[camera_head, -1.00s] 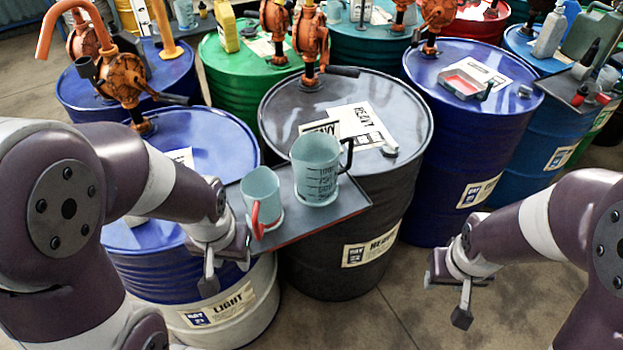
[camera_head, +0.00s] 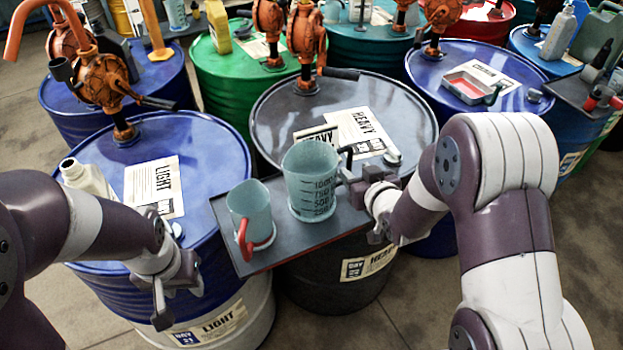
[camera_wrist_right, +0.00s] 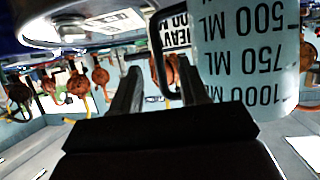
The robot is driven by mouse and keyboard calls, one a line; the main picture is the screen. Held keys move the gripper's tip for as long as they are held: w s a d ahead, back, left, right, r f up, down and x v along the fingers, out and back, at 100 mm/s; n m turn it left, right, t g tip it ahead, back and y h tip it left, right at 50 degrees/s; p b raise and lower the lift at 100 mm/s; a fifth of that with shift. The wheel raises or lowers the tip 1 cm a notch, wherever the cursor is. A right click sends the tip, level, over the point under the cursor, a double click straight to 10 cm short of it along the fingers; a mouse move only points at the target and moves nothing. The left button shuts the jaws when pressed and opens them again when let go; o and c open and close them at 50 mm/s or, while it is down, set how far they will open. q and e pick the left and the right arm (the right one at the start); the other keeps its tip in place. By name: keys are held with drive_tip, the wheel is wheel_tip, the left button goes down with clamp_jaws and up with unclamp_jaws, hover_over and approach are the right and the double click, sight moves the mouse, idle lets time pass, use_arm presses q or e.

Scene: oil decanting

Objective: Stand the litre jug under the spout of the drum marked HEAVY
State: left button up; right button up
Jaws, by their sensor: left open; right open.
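The litre jug (camera_head: 312,182), clear blue-green with measuring marks up to 1000 ML and a black handle, stands upright on a dark tray (camera_head: 290,250). The drum marked HEAVY (camera_head: 262,108) is dark grey, behind the tray, with an orange pump (camera_head: 307,42) on its lid; I cannot make out its spout clearly. My right gripper (camera_head: 352,180) is at the jug's handle side. In the right wrist view its open fingers (camera_wrist_right: 160,85) appear on either side of the black handle (camera_wrist_right: 156,45). My left gripper (camera_head: 178,300) is open and empty, low in front of the LIGHT drum.
A smaller jug (camera_head: 250,208) with a red handle stands left of the litre jug on the same tray. The blue LIGHT drum (camera_head: 215,150) is at left, with a white bottle (camera_head: 88,180) on it. Labels lie on the HEAVY lid. More drums crowd behind.

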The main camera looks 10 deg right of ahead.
sight(350, 167)
drive_tip(key=x, duration=0.4)
drive_tip(key=shift+s+d+f, duration=0.1)
drive_tip(key=shift+f, duration=0.2)
drive_tip(key=shift+w+f, duration=0.1)
drive_tip(key=shift+w, duration=0.15)
drive_tip(key=shift+s, duration=0.15)
drive_tip(key=c, duration=0.6)
clamp_jaws()
